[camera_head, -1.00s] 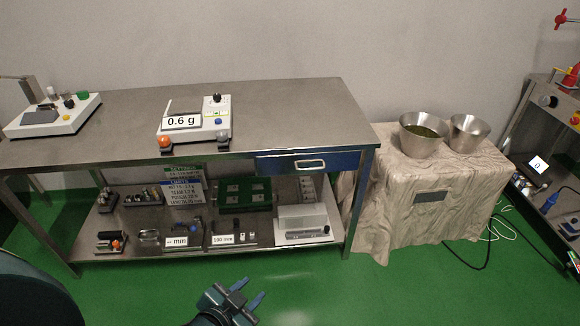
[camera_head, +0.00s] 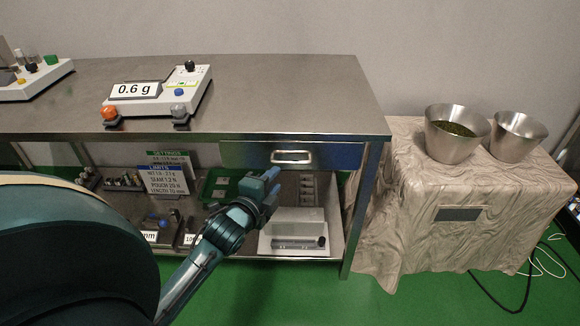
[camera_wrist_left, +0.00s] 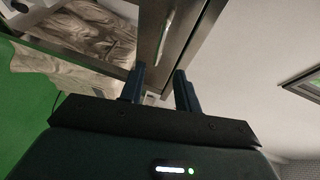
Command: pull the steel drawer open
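The steel drawer (camera_head: 244,155) is under the right end of the steel table top, its bluish front looking flush with the frame. Its bright bar handle (camera_head: 291,157) is in the middle of the front and also shows near the top of the left wrist view (camera_wrist_left: 169,22). My left gripper (camera_head: 270,184) is just below and left of the handle in the head view, apart from it. In the left wrist view its two fingers (camera_wrist_left: 159,84) are spread with nothing between them. My right gripper is in neither view.
A scale (camera_head: 155,94) reading 0.6 g stands on the table (camera_head: 270,90). The lower shelf holds a white device (camera_head: 295,228), signs and small tools. A cloth-covered stand (camera_head: 440,195) with two metal buckets (camera_head: 456,134) is to the right.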

